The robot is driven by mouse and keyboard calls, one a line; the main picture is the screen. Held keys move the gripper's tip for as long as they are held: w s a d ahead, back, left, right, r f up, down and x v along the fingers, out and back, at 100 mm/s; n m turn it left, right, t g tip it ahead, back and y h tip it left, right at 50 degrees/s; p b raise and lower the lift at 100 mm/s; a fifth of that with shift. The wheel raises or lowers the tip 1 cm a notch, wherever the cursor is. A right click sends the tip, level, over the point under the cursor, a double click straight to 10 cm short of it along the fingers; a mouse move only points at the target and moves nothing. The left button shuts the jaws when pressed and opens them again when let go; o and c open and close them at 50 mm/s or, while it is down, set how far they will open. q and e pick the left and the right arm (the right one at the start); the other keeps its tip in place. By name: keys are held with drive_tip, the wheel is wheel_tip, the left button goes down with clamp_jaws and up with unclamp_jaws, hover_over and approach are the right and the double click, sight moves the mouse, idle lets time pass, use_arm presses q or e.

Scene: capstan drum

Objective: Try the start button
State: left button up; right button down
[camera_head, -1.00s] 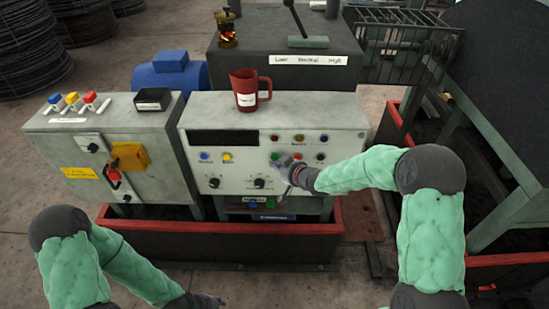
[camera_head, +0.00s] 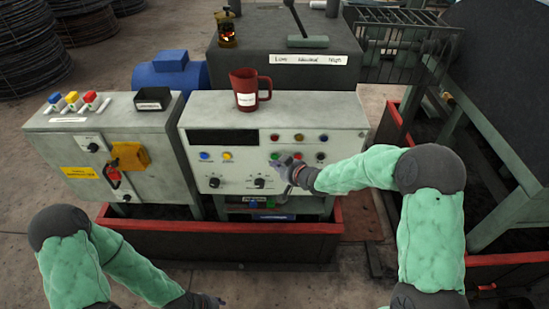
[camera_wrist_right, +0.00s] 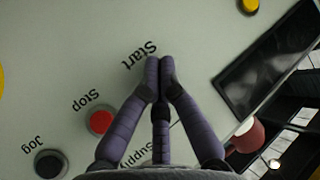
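The green start button (camera_head: 275,156) is on the sloped white control panel (camera_head: 340,120). My right gripper (camera_head: 280,163) is at the panel, with its fingertips at this button. In the right wrist view the gripper (camera_wrist_right: 160,65) has its fingers together and nothing shows between them. The fingertips lie just beside the "Start" label (camera_wrist_right: 138,53) and hide the button there. Whether they touch it I cannot tell. The red stop button (camera_wrist_right: 101,122) and black jog button (camera_wrist_right: 48,163) are clear of the fingers. My left gripper (camera_head: 208,301) is low at the bottom edge, away from the panel; its fingers are unclear.
A red mug (camera_head: 243,90) stands on top of the panel housing. Two dark knobs (camera_head: 260,183) are below the buttons. A grey cabinet (camera_head: 60,140) with a yellow-backed red switch (camera_head: 114,177) stands at left. A red-rimmed tray (camera_head: 220,226) runs along the front.

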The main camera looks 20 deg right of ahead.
drive_tip(key=shift+w, duration=0.15)
drive_tip(key=shift+w+d, duration=0.1)
drive_tip(key=shift+w, duration=0.15)
drive_tip(key=shift+w+d+p, duration=0.15)
drive_tip(key=shift+w+p, duration=0.2)
idle(1.1)
drive_tip(key=shift+s+a, duration=0.25)
drive_tip(key=shift+s, duration=0.5)
drive_tip(key=s, duration=0.2)
drive_tip(key=s+a+b, duration=0.1)
drive_tip(key=s, duration=0.1)
drive_tip(key=shift+s+a+b, duration=0.2)
drive_tip(key=shift+s+b, duration=0.1)
drive_tip(key=shift+s, duration=0.1)
idle(0.8)
